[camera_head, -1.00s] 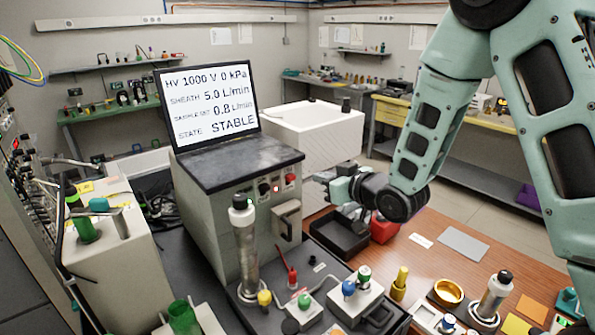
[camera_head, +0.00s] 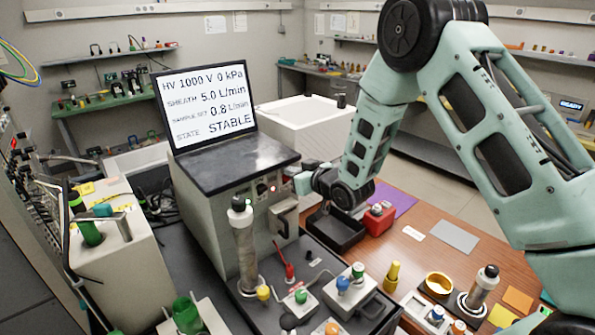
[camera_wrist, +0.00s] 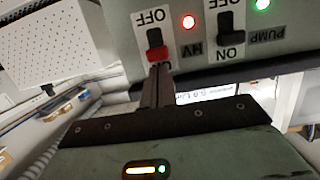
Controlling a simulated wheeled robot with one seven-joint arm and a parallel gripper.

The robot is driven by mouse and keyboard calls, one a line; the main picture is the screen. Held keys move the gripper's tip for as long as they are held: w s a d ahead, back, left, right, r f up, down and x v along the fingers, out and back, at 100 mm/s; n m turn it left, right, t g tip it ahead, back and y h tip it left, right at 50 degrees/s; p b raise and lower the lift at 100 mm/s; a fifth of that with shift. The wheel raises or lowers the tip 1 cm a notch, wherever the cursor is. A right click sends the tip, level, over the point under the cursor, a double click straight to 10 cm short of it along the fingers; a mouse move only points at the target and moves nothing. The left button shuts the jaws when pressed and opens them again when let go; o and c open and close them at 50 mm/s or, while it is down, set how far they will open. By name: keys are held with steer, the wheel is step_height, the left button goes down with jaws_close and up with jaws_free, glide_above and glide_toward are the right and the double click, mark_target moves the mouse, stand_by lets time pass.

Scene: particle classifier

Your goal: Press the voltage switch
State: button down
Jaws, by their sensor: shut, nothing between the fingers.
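The voltage switch, labelled HV, is a dark toggle with a red end (camera_wrist: 158,52) on the grey instrument panel in the wrist view. A lit red lamp (camera_wrist: 188,22) sits beside it. My gripper (camera_wrist: 157,72) is shut and empty, its fingertips right at the red end; I cannot tell if they touch. In the head view my gripper (camera_head: 303,183) is at the right of the instrument's front (camera_head: 215,222). The instrument's screen (camera_head: 207,105) reads HV 1000 V and STABLE.
The dark PUMP switch (camera_wrist: 230,27) with a green lamp (camera_wrist: 263,4) is close by the HV switch. A metal cylinder (camera_head: 246,245) stands before the instrument.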

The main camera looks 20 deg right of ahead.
step_height(320, 180, down, 3)
steer(key=b, duration=0.3)
steer(key=shift+b, duration=0.4)
steer(key=shift+r, duration=0.1)
steer(key=shift+s, duration=0.1)
